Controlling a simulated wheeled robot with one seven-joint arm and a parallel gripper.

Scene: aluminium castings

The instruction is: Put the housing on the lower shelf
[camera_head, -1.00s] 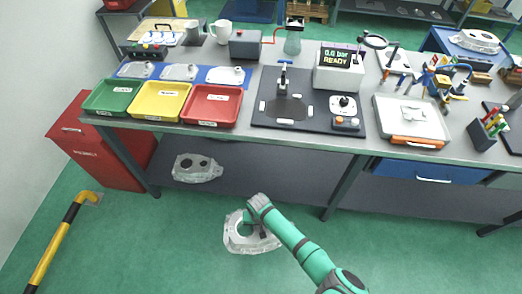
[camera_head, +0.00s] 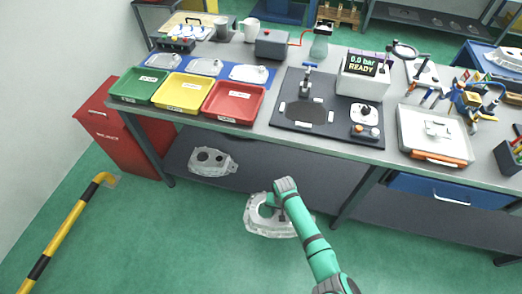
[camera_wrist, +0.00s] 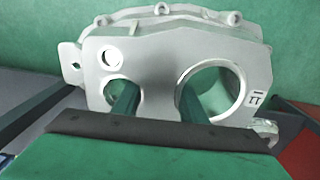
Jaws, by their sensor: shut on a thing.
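The housing, a pale aluminium casting (camera_head: 257,222), hangs from my gripper (camera_head: 272,203) in front of the workbench, over the green floor. My arm hides the housing's right part in the head view.
Another grey casting (camera_head: 212,161) lies on the lower shelf at the left. A bench leg (camera_head: 358,198) stands right of my gripper. A red cabinet (camera_head: 125,135) is at the left. The shelf between that casting and the leg looks clear.

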